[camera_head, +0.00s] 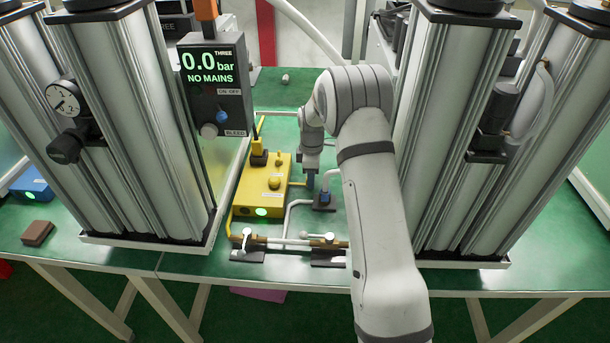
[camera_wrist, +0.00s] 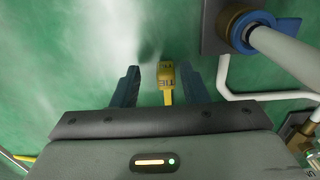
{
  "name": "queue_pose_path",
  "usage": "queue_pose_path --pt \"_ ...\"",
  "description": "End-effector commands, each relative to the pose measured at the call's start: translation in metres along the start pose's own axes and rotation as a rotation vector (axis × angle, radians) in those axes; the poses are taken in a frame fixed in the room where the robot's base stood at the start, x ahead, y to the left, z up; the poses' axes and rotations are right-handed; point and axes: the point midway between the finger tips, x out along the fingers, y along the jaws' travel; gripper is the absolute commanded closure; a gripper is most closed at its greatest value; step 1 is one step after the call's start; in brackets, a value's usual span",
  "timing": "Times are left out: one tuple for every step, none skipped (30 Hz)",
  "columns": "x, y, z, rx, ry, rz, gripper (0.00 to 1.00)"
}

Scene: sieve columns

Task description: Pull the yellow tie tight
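A yellow piece (camera_wrist: 166,74) that looks like the tie shows in the wrist view, with a blocky head bearing small dark marks and a narrow strip running down behind my gripper's body. My gripper (camera_wrist: 160,72) is open. Its two blue-grey fingers stand apart, one on each side of the yellow piece, with a gap visible on both sides. In the head view my gripper (camera_head: 310,181) points down beside the yellow box, and the tie cannot be made out clearly there.
A yellow box (camera_head: 262,187) with a green light stands left of my gripper. A blue-collared fitting (camera_head: 323,200) with a white pipe is close on the right. Metal columns (camera_head: 130,110) flank both sides. A brass-ended valve line (camera_head: 290,241) lies in front.

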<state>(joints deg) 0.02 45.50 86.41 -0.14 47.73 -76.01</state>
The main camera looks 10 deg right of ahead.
Motion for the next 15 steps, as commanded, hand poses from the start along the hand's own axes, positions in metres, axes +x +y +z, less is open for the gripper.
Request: queue_pose_path --pt "0.0 -0.001 -0.001 -0.001 0.0 -0.001 0.6" --pt "0.0 -0.001 -0.001 -0.001 0.0 -0.002 0.6" --pt "-0.001 -0.001 -0.002 -0.002 0.0 -0.002 0.6" --pt "-0.002 -0.001 -0.002 -0.002 0.0 -0.002 0.6" --pt "-0.004 -0.001 -0.002 -0.003 0.001 -0.001 0.6" --pt "-0.008 0.0 -0.002 -0.003 0.001 -0.001 0.6" --pt "-0.013 0.0 -0.002 -0.003 0.001 -0.001 0.6" --pt "-0.017 0.0 -0.002 -0.003 0.001 0.0 0.6" --pt "-0.024 0.001 -0.002 -0.002 0.001 0.001 0.6" --pt "-0.03 0.001 -0.002 -0.002 0.001 0.001 0.6" --pt "-0.035 0.001 -0.002 -0.002 0.001 0.001 0.6" --pt "-0.043 0.002 -0.002 -0.002 0.001 0.002 0.6" --pt "-0.048 0.002 -0.002 -0.002 0.001 0.002 0.6" --pt "-0.052 0.003 -0.002 -0.001 0.001 0.002 0.6" --pt "-0.058 0.003 -0.002 -0.001 0.001 0.002 0.6"
